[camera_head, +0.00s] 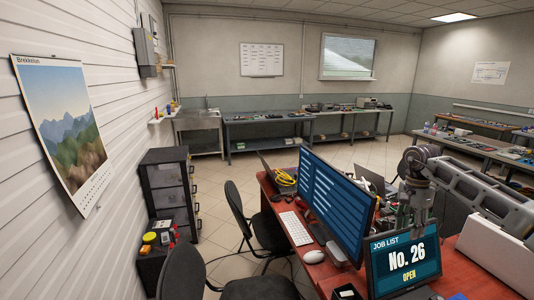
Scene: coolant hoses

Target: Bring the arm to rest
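My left gripper is not in view.
A large monitor (337,205), keyboard (296,228) and mouse (313,257) stand on the desk, left of the gripper. Black chairs (262,232) stand left. Floor beyond is clear.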

